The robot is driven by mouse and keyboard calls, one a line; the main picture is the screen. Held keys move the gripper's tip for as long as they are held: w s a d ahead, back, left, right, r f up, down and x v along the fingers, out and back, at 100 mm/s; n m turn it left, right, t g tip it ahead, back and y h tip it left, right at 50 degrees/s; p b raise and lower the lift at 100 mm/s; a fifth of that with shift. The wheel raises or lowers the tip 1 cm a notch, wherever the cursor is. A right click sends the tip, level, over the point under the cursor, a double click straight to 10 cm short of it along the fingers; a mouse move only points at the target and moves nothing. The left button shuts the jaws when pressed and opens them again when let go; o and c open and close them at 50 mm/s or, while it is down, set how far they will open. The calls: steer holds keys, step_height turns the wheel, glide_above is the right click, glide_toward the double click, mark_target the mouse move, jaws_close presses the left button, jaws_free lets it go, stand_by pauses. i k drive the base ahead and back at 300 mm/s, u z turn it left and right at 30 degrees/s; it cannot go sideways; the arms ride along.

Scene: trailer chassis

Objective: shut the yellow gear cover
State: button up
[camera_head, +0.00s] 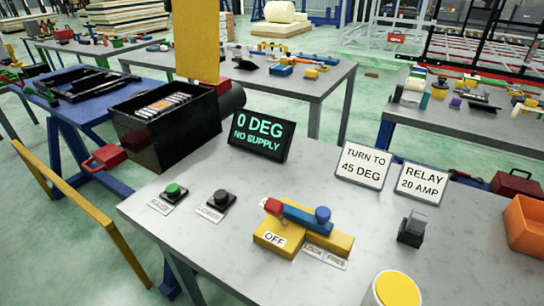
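A flat yellow panel (196,42) stands upright above the back of an open-topped black box (143,142) at the upper left of the near table. It looks like the yellow gear cover, standing open. Its top runs out of the picture, and I cannot see clearly how it joins the box. A row of small parts (164,103) shows inside the box. My gripper is not in view.
The grey table (221,258) holds a display (261,135) reading "0 DEG NO SUPPLY", green and black buttons, a yellow OFF switch block (274,240) with a blue lever, signs, and a yellow-topped cylinder (396,289). A yellow rail (95,215) stands left. The front middle is bare.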

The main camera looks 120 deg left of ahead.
mark_target(196, 32)
steer(key=u, duration=0.1)
steer(key=i, duration=0.55)
steer(key=u, duration=4.9)
steer(key=i, duration=1.05)
steer(key=z, duration=0.05)
